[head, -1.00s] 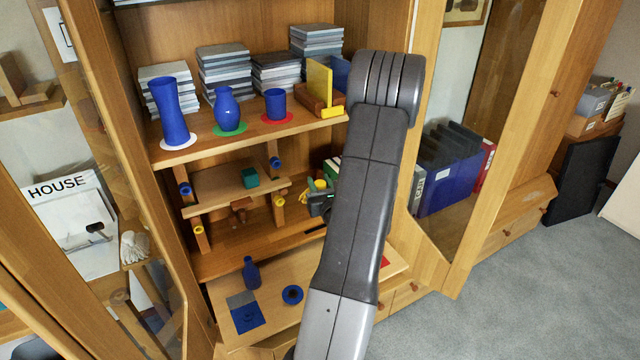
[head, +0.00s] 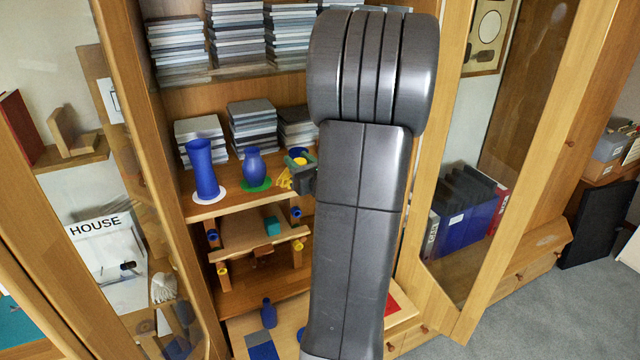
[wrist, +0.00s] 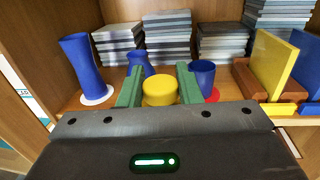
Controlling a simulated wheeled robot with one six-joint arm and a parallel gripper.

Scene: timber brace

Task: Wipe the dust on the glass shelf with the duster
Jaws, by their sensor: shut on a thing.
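My gripper (wrist: 161,88) has green fingers and is shut on a yellow round-topped piece (wrist: 160,90), which also shows in the head view (head: 298,160). It may be the duster's handle; the rest of it is hidden. In the head view my gripper (head: 297,163) is in front of the middle shelf, near the blue vases. The glass shelf (head: 235,74) is above it, with stacks of journals on it. My gripper is below that shelf and apart from it. I cannot make out dust on the glass.
A tall blue vase (head: 203,170) and a round blue vase (head: 253,168) stand on the middle shelf. A blue cup (wrist: 202,76) and yellow bookend (wrist: 264,65) are to their right. Open glass doors flank the cabinet. My arm hides the shelf's right side.

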